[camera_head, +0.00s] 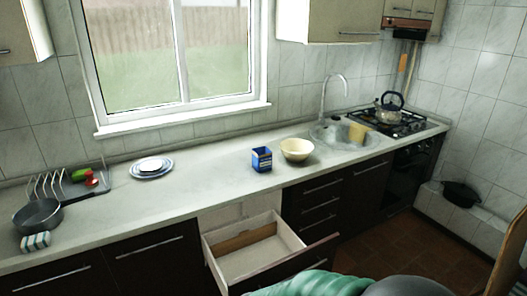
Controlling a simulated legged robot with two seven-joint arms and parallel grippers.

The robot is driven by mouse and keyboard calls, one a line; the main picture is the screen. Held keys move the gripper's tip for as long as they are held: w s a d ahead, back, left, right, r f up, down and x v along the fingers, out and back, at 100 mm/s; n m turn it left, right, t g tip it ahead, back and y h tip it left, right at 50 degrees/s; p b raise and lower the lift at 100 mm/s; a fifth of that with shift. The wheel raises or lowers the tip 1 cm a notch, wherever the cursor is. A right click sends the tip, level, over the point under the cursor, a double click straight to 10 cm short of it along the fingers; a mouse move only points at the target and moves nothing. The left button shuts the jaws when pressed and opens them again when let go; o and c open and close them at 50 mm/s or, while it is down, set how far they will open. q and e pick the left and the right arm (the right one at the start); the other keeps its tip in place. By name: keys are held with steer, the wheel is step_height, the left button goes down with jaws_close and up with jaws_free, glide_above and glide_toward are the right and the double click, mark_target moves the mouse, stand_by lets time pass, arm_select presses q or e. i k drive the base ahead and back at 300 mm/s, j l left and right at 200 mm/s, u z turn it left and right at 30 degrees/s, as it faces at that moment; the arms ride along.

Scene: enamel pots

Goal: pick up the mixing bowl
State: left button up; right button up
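The mixing bowl (297,154) is cream coloured and stands upright on the pale countertop, right of centre. Its inside looks empty. It is just right of a small blue box and left of the sink. Nothing is touching it from above. Neither my left nor my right gripper shows in the head view.
A blue box (262,160) stands close left of the bowl. An open drawer (262,268) juts out below the counter (215,186). Plates (151,167), a pan (38,217), a sink (335,138) and a stove with a kettle (389,108) are farther off.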

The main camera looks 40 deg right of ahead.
mark_target(295, 150)
steer(key=i+l+u, duration=0.1)
steer(key=l+u, duration=0.25)
steer(key=l, duration=0.9)
steer(key=l+u, duration=0.35)
steer(key=l, duration=0.9)
